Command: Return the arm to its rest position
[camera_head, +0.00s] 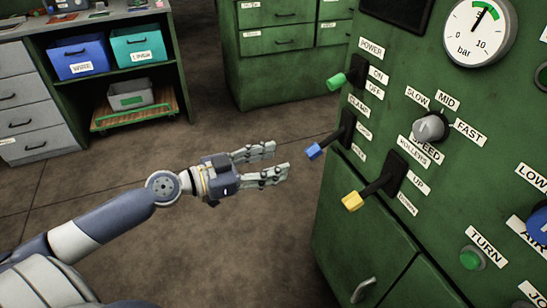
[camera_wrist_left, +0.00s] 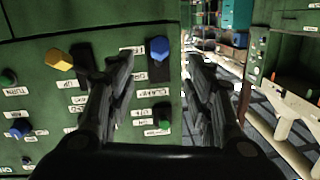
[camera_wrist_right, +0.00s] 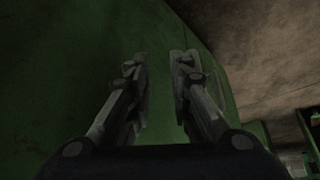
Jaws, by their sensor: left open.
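My left gripper (camera_head: 279,160) reaches in from the left in the head view, in front of the green machine panel (camera_head: 410,75). Its fingers are apart with nothing between them. It is to the left of the blue-tipped lever (camera_head: 314,151) and clear of it. In the left wrist view my left gripper (camera_wrist_left: 162,65) is also open, with the panel behind its left finger. My right gripper (camera_wrist_right: 159,65) shows only in the right wrist view. Its fingers are partly apart and empty, in front of a dark green surface (camera_wrist_right: 60,70). My right arm is not seen in the head view.
The panel has a green-tipped lever (camera_head: 337,80), a yellow-tipped lever (camera_head: 353,201), a grey speed knob (camera_head: 430,127), a green button (camera_head: 472,258) and a gauge (camera_head: 479,30). A shelf with bins (camera_head: 140,44) and a green cabinet (camera_head: 278,75) stand behind. Open floor (camera_head: 225,255) lies below my left gripper.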

